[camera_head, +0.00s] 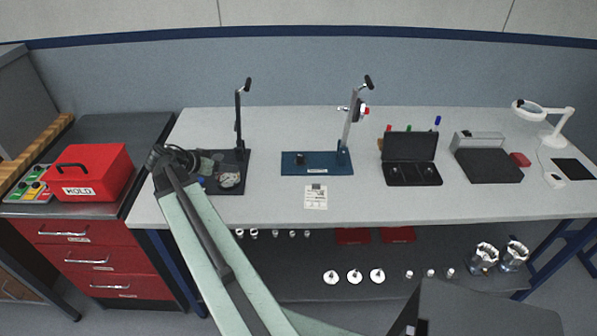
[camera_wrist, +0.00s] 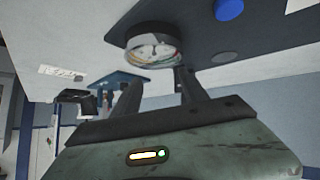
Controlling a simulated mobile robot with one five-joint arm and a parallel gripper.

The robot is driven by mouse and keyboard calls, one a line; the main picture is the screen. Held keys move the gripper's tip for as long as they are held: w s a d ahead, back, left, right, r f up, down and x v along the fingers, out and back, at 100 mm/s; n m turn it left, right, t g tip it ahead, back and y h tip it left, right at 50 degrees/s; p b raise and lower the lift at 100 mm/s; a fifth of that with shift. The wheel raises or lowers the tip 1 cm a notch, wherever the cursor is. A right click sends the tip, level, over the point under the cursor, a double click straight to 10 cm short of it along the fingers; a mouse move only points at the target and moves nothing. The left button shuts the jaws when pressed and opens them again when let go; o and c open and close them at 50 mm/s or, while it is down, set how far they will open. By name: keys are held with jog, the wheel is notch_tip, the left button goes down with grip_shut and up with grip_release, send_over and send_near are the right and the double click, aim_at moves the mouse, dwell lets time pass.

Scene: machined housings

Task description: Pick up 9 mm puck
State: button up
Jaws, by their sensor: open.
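My gripper (camera_head: 180,157) is at the left end of the bench, by the black stand's base (camera_head: 237,188). In the wrist view its two fingers (camera_wrist: 158,78) are apart, with nothing seen held between them. A round dial-like part (camera_wrist: 153,48) with a clear face shows just beyond the fingertips. A blue disc (camera_wrist: 228,9) and a flat grey disc (camera_wrist: 224,57) show on the dark base plate (camera_wrist: 270,35). No 9 mm marking is readable, so I cannot tell which piece is the 9 mm puck. My arm hides part of the base's left side.
A blue-based stand (camera_head: 325,168) is at the bench middle, with a white label card (camera_head: 316,197) in front. An open black case (camera_head: 411,175) and a dark plate (camera_head: 488,166) are to the right. A red HOLD box (camera_head: 90,172) sits left. Bare bench lies between them.

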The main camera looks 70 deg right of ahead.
aim_at(300, 155)
jog(key=s+d+m+g+b, duration=0.1)
jog(key=s+d, duration=0.3)
jog(key=s, duration=0.1)
jog(key=s+d+m+g+b, duration=0.1)
jog(key=s+d+m, duration=0.1)
jog(key=s+d, duration=0.2)
jog(key=s+d+m+g+b, duration=0.1)
jog(key=s+d+m, duration=0.1)
jog(key=s+d, duration=0.2)
jog(key=shift+s+d+f+g, duration=0.1)
jog(key=shift+s+f+g, duration=0.1)
jog(key=shift+s, duration=0.65)
jog(key=shift+s+d+f+g, duration=0.1)
jog(key=shift+s+f, duration=0.1)
jog(key=shift+s, duration=0.6)
jog(key=shift+s+d+r+h, duration=0.1)
jog(key=shift+s+h, duration=0.15)
jog(key=shift+h, duration=0.05)
jog(key=shift+b+x, duration=0.55)
jog(key=shift+x, duration=0.6)
jog(key=x, duration=0.1)
jog(key=b+x, duration=0.1)
jog(key=x, duration=0.1)
jog(key=b+x, duration=0.1)
jog(key=x, duration=0.1)
jog(key=shift+w+d, duration=0.15)
jog(key=shift+d, duration=0.15)
grip_shut()
